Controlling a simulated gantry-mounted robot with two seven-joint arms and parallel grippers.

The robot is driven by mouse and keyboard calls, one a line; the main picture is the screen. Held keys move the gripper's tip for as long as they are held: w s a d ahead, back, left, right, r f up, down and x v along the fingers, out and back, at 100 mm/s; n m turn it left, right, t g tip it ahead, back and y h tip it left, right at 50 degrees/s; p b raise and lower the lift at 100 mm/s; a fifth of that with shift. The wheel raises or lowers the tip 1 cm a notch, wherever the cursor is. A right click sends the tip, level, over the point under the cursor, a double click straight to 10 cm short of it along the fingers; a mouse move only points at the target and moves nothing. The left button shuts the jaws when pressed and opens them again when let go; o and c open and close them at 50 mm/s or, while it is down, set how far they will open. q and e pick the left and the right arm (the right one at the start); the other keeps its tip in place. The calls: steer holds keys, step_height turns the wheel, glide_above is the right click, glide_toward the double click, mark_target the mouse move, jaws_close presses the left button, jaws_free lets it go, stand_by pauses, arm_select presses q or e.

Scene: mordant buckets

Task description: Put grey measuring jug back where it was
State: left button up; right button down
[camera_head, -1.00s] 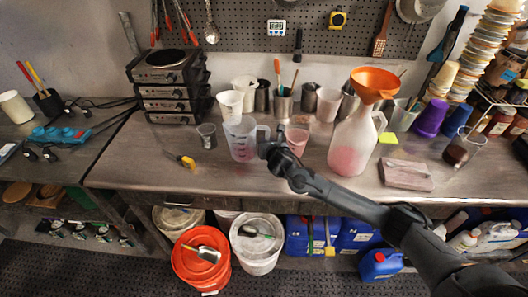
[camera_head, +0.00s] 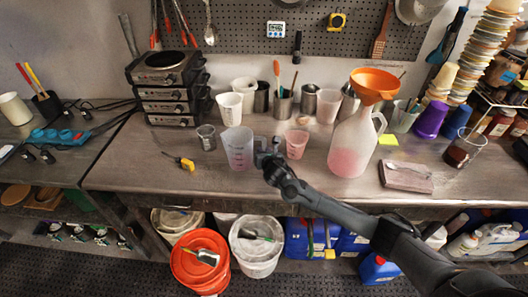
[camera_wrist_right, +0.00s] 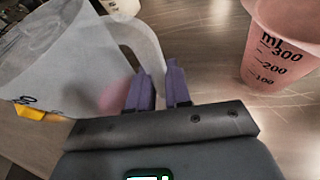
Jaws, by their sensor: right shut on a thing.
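The grey measuring jug (camera_head: 237,148) is translucent, with pinkish markings, and is near the middle of the workbench in the head view. My right gripper (camera_head: 266,154) is at its right side. In the right wrist view the jug (camera_wrist_right: 62,55) fills the upper left, and its handle (camera_wrist_right: 146,42) runs down to the purple fingers of my right gripper (camera_wrist_right: 158,85). The gripper is shut on this handle. I cannot tell whether the jug's base touches the bench. My left gripper is not in view.
A pink measuring cup (camera_head: 297,143) stands close right of the gripper; it also shows in the wrist view (camera_wrist_right: 284,50). A small grey beaker (camera_head: 207,137) stands left of the jug. A jug with an orange funnel (camera_head: 373,84) is further right. The bench front (camera_head: 215,182) is clear.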

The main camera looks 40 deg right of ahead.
steer(key=c, duration=1.1)
jaws_free()
steer(key=shift+f, duration=0.1)
steer(key=shift+o, duration=0.2)
